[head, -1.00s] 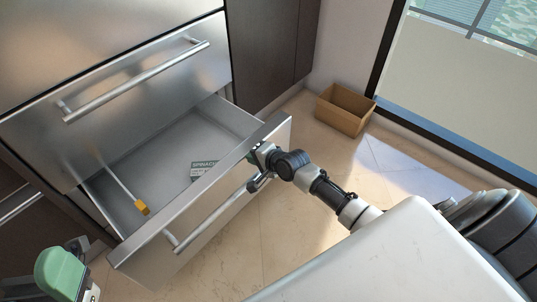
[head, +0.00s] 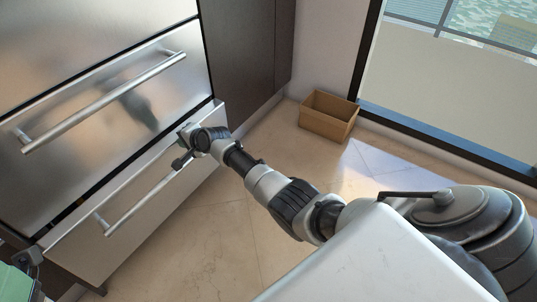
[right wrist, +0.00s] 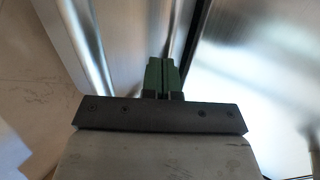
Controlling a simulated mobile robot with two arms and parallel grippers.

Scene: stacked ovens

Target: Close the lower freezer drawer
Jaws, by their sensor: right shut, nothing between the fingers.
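The lower freezer drawer (head: 150,200) is a steel front with a long bar handle (head: 150,198). My right gripper (head: 186,133) is at the drawer's top edge near the right end of the handle. In the right wrist view its green fingers (right wrist: 163,76) are together and empty, close against the steel. A green part of my left arm's end (head: 16,284) shows at the lower left corner, cut off; its fingers are unclear.
The upper drawer (head: 110,110) with its own bar handle is shut above. A dark cabinet panel (head: 245,60) stands to the right. An open cardboard box (head: 328,118) sits on the floor by the wall and window. The tiled floor before the drawer is clear.

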